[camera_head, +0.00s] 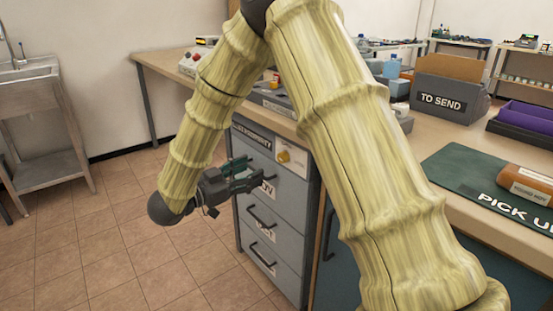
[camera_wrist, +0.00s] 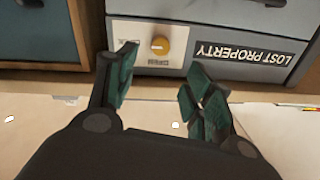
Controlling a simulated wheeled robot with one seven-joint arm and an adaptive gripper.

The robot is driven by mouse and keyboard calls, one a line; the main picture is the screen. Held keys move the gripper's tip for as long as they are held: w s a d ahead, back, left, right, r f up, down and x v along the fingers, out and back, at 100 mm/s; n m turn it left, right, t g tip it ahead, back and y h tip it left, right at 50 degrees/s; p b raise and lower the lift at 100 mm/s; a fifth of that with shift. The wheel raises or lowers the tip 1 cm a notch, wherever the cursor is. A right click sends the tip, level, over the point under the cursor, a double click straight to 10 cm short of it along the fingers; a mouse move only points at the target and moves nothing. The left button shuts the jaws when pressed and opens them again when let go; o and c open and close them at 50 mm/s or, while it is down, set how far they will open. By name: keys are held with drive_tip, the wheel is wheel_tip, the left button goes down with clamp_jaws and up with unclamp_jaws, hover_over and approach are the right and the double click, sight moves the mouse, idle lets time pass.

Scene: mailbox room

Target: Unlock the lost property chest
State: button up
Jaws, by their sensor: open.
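The lost property chest is a grey drawer unit (camera_head: 279,205) under the bench. A yellow round knob (camera_head: 283,156) sits on a pale plate at its top right. In the wrist view, the picture is upside down: the knob (camera_wrist: 160,46) is on a white plate (camera_wrist: 150,58) beside a black LOST PROPERTY label (camera_wrist: 245,53). Small lettering on the plate is hard to read. My gripper (camera_head: 256,176) is open and empty in front of the top drawers. In the wrist view, the knob lies ahead between the fingertips (camera_wrist: 162,68), apart from both.
The bench top (camera_head: 430,158) runs above the drawers, with a TO SEND box (camera_head: 447,90) and a green PICK UP mat (camera_head: 485,185). More drawers with black handles (camera_head: 260,253) lie below. A metal sink (camera_head: 38,120) stands at the left. The tiled floor (camera_head: 110,240) is clear.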

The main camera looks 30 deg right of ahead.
sight(280, 158)
drive_tip(key=d+b, duration=0.1)
drive_tip(key=d, duration=0.2)
drive_tip(key=w+d+b, duration=0.1)
drive_tip(key=d, duration=0.6)
drive_tip(key=shift+w+d+b, duration=0.2)
drive_tip(key=shift+d+b, duration=0.1)
drive_tip(key=shift+b, duration=0.1)
drive_tip(key=c, duration=1)
